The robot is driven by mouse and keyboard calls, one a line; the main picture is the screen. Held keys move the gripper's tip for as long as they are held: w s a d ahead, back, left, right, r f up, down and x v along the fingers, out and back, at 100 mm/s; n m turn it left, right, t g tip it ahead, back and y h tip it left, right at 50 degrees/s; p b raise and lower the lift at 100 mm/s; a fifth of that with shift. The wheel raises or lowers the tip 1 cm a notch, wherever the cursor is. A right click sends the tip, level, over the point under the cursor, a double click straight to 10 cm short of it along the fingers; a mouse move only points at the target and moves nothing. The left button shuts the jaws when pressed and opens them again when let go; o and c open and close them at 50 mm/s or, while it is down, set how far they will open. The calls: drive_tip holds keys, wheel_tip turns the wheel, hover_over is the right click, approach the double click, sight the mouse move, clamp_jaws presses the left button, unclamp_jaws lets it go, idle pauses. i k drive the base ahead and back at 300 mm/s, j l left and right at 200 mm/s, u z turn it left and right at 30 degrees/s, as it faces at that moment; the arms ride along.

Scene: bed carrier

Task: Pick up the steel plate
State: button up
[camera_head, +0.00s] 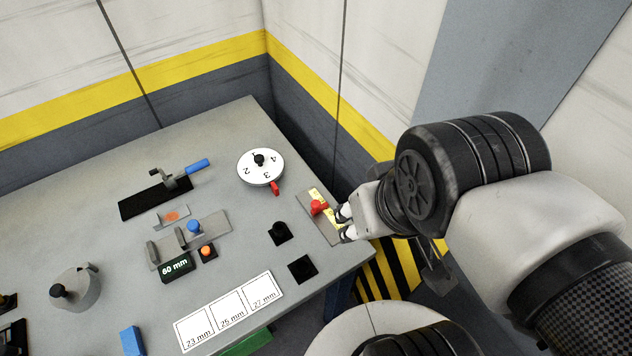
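A small thin grey plate (172,216) with an orange mark lies on the grey table, left of centre; it looks like the steel plate, though I cannot be sure. It is just behind a grey fixture with a blue knob (194,227). My gripper (346,223) is at the table's right edge, far to the right of that plate. Its two fingertips are apart with nothing visible between them. They are close to the right side of a red knob (318,207) on a grey and yellow base; I cannot tell whether they touch it.
A numbered white dial (260,167), a blue-handled crank (176,181), a "60 mm" display (177,267) and black blocks stand on the table (110,230). A white card (228,311) marked 23, 25 and 27 mm lies at the front. Walls close off the back and right.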

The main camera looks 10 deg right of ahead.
sight(158, 223)
drive_tip(key=u, duration=1.25)
